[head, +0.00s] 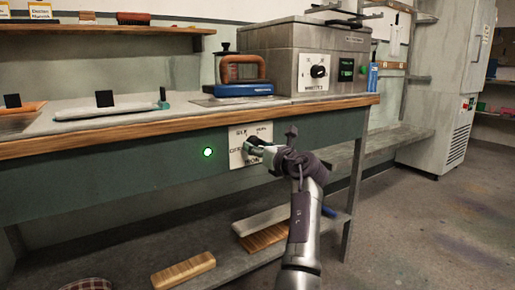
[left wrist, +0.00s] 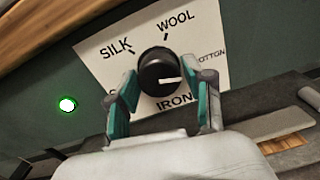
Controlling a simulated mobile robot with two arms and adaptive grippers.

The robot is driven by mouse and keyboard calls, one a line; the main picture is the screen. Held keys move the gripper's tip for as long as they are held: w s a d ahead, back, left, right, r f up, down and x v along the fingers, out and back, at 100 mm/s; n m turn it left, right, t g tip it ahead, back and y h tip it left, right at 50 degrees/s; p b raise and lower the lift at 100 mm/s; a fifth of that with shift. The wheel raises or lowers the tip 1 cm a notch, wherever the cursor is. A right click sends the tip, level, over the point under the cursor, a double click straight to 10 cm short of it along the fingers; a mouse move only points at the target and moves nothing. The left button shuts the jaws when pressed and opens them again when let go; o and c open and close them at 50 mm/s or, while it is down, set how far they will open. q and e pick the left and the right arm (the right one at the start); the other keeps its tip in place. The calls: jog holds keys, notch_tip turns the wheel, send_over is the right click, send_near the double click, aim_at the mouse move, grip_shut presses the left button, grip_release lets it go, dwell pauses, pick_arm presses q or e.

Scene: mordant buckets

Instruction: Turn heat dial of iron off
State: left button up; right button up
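The heat dial (left wrist: 157,70) is a black round knob on a white panel (left wrist: 95,62) marked SILK, WOOL, COTTON and IRON; a label at lower left is mostly hidden by a finger. The panel (head: 236,160) is also in the head view, on the green bench front. My left gripper (left wrist: 168,88) is open, one teal-padded finger on each side of the dial; contact cannot be told. In the head view, my left gripper (head: 262,150) covers much of the dial. My right gripper is not in view.
A round green lamp (head: 208,152) glows left of the panel. An iron (head: 243,89) with a blue base stands on the bench top. A grey unit (head: 270,50) with its own dial stands behind it. Wooden blocks lie on the lower shelf (head: 230,268). Floor at right is clear.

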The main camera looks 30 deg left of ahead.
pick_arm(q)
jog(key=c, duration=0.7)
jog(key=shift+o, duration=0.2)
jog(key=shift+r+p, duration=0.15)
jog(key=shift+p, duration=0.4)
